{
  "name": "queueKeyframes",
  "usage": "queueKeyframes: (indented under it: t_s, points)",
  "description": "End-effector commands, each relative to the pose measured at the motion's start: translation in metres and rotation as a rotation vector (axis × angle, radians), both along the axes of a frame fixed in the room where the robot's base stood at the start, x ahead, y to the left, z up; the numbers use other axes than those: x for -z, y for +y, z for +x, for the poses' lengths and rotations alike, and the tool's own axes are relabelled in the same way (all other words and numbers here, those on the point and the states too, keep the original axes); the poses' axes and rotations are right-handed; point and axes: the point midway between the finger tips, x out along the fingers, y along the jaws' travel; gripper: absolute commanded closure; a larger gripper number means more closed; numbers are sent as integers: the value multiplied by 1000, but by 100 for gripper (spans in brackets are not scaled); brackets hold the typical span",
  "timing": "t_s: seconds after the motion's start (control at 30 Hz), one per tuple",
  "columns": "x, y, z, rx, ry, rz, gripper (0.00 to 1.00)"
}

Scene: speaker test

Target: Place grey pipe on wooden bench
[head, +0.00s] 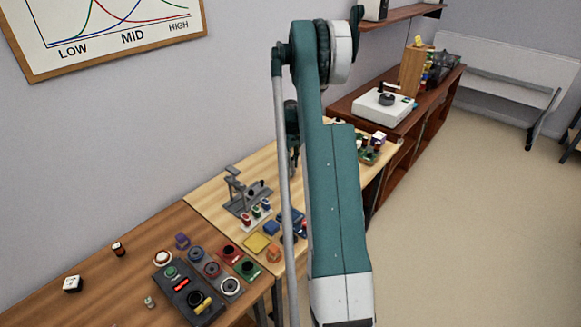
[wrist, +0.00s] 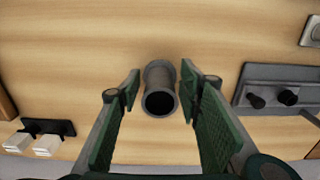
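In the wrist view a grey pipe (wrist: 160,73) stands over light wood, its dark open end facing the camera. My gripper (wrist: 160,86) is open, with one green-padded finger on each side of the pipe and a narrow gap at each side. I cannot tell whether the pipe's far end touches the wood. The light wooden bench (head: 213,197) shows in the head view along the wall. My gripper (head: 292,145) is partly hidden behind my arm there, and I cannot make out the pipe.
A grey stand (head: 245,195) and several small coloured parts are on the light bench. In the wrist view, a grey block with black knobs (wrist: 280,90) lies right, a dark white-tipped part (wrist: 45,135) left.

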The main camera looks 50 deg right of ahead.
Motion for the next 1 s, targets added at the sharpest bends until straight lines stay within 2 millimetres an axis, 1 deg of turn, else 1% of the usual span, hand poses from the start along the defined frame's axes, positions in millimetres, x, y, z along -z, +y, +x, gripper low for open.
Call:
queueKeyframes:
  t_s: [0.2, 0.37, 0.57, 0.8, 1.0]
  points:
    - [-4, 0, 0, 0, 0, 0, 64]
    - [-18, 0, 0, 0, 0, 0, 64]
    - [-47, 0, 0, 0, 0, 0, 64]
    - [-86, 0, 0, 0, 0, 0, 64]
    - [-110, 0, 0, 0, 0, 0, 64]
